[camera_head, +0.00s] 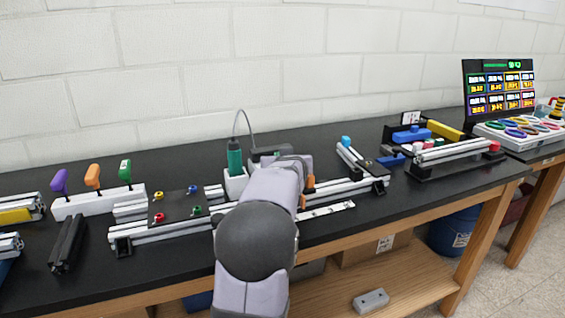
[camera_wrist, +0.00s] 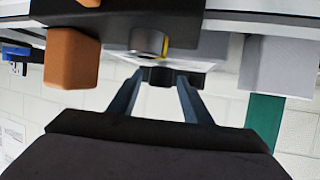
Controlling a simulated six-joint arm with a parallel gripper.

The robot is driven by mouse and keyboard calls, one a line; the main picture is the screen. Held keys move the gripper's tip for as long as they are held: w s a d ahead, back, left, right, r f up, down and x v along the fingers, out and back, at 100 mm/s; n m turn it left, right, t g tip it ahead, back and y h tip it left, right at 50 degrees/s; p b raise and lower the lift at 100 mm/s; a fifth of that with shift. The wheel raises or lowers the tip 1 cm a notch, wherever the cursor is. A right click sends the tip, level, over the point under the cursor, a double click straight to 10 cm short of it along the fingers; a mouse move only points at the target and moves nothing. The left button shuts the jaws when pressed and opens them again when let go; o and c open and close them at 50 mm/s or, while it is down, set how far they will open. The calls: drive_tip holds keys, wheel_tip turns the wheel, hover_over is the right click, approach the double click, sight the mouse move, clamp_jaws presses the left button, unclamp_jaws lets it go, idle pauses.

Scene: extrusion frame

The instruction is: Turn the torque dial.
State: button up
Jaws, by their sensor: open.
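In the wrist view, the two dark blue-grey fingers of my gripper (camera_wrist: 159,82) are apart and point away from the camera. A small dark knob (camera_wrist: 160,76), which looks like the torque dial, shows between the fingertips. It sits on the face of a pale box (camera_wrist: 192,60). I cannot tell whether the fingers touch it. The dial and my fingers are hidden there by my arm.
In the wrist view, an orange block (camera_wrist: 72,58) is left of the fingers, and a white holder (camera_wrist: 280,66) with a green tool (camera_wrist: 265,118) is right. In the head view, aluminium rails (camera_head: 165,232) and a dark plate (camera_head: 178,206) lie left of my arm.

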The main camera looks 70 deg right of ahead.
drive_tip(key=b+v, duration=0.1)
drive_tip(key=v, duration=0.6)
drive_tip(key=shift+a, duration=0.1)
idle(0.5)
